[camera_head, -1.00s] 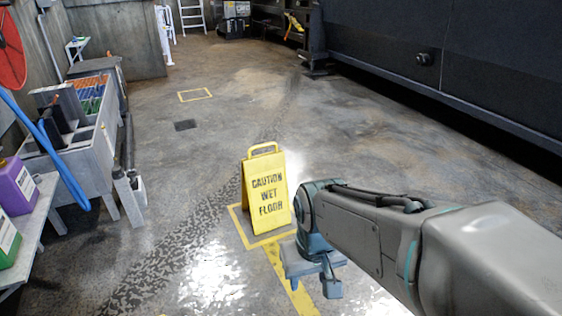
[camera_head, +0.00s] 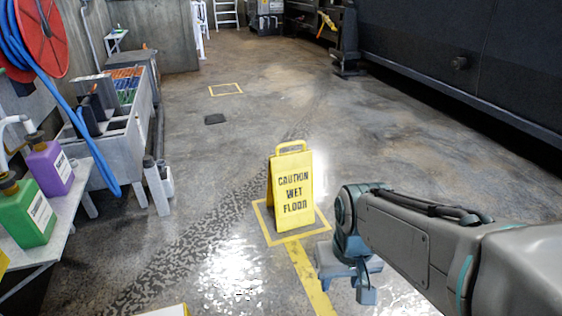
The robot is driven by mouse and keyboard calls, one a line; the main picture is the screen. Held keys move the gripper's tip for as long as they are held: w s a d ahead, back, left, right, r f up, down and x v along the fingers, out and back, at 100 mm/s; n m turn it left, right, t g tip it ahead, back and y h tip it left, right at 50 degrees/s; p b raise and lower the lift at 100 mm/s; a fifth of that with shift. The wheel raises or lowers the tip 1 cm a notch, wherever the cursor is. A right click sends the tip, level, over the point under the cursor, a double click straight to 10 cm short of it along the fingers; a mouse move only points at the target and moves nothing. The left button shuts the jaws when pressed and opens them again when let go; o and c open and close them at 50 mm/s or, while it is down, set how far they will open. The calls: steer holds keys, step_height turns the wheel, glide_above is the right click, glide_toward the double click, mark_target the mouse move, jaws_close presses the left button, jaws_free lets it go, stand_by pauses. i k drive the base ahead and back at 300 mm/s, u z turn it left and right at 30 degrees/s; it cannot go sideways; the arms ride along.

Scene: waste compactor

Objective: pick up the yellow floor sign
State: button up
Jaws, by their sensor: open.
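The yellow floor sign (camera_head: 293,193) stands upright on the floor near the middle of the head view. It reads "CAUTION WET FLOOR" and has a loop handle at its top. It stands inside a yellow square outline (camera_head: 266,234) on the floor. My gripper (camera_head: 362,290) is to the right of the sign and nearer to me, pointing down. Its two fingers are apart with nothing seen between them. It does not appear to touch the sign. My arm reaches in from the right and hides part of the floor there.
A shelf with a green jug (camera_head: 27,212) and a purple jug (camera_head: 50,167) is at the left, beside a grey sorting bin (camera_head: 118,150) and a red hose reel (camera_head: 38,38). A dark machine wall (camera_head: 470,65) runs along the right. Open wet floor lies beyond the sign.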

mark_target(290, 189)
steer(key=u, duration=0.15)
steer(key=i, duration=0.5)
steer(key=u, duration=0.45)
steer(key=i, duration=1.55)
steer(key=z, duration=0.55)
steer(key=i, duration=0.5)
steer(key=z, duration=0.25)
